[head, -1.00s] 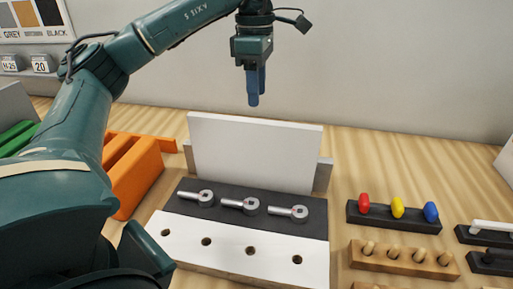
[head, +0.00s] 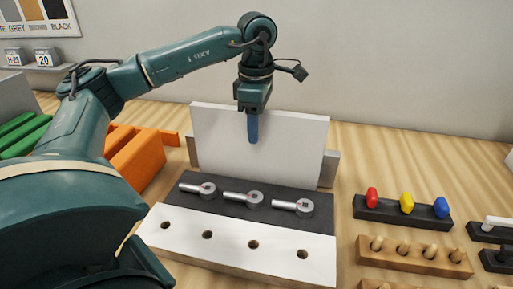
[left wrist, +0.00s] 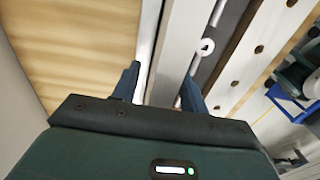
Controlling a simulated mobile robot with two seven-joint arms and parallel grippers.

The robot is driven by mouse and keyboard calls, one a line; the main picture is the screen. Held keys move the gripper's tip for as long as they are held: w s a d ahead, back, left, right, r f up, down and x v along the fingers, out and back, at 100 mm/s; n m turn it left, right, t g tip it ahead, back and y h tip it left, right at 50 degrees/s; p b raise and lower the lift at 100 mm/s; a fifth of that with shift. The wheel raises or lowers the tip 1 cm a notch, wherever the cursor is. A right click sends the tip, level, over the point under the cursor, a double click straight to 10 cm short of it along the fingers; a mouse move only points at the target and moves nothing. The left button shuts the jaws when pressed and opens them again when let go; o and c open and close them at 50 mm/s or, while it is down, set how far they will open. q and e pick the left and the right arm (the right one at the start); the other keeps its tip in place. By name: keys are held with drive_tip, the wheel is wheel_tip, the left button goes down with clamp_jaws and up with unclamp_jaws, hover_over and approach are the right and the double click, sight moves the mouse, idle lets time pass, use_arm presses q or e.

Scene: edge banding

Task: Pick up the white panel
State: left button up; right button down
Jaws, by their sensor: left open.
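The white panel (head: 215,140) stands upright on edge at the back of a dark and white fixture on the bench. My left gripper (head: 253,140) points down at the panel's upper edge, near its middle. One blue finger shows in front of the panel's face; the other is hidden in the head view. In the left wrist view my left gripper (left wrist: 160,88) is open, with the panel's pale edge (left wrist: 150,40) running between its fingers. I cannot tell whether either finger touches the panel. My right gripper is not in view.
Several metal parts lie on the fixture's dark strip (head: 225,211), with a white holed strip (head: 180,240) before it. An orange holder (head: 135,158) stands left. At right are a black rack (head: 390,213) with coloured pieces and a wooden peg block (head: 415,260).

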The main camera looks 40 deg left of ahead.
use_arm(q)
drive_tip(key=shift+f, duration=0.5)
clamp_jaws()
drive_tip(key=shift+r, duration=0.15)
idle(0.9)
